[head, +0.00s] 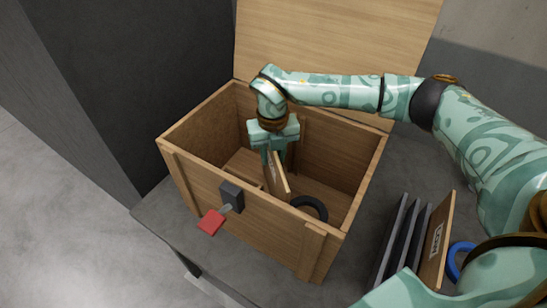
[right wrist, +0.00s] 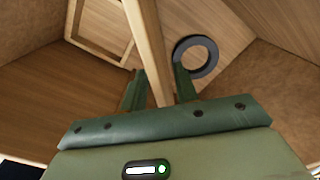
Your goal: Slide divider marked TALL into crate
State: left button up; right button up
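The wooden crate (head: 233,208) stands open on a dark table. My right gripper (head: 273,150) reaches down inside it, fingers closed on a thin wooden divider (head: 279,182). The divider stands on edge, tilted, in the middle of the crate. In the right wrist view the divider (right wrist: 149,45) runs between the two fingers (right wrist: 160,90). Its marking cannot be read. Whether its lower edge touches the floor or sits in a slot I cannot tell. My left gripper is not in view.
A black ring (head: 322,205) lies on the crate floor right of the divider. The lid (head: 340,40) is raised behind. A latch with a red handle (head: 211,222) is on the front. A dark rack (head: 393,240), a labelled wooden panel (head: 437,242) and a blue ring (head: 452,262) are at right.

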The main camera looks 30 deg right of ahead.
notch_tip(320, 180, up, 10)
jog(key=shift+r+p, duration=0.1)
jog(key=shift+p, duration=1.1)
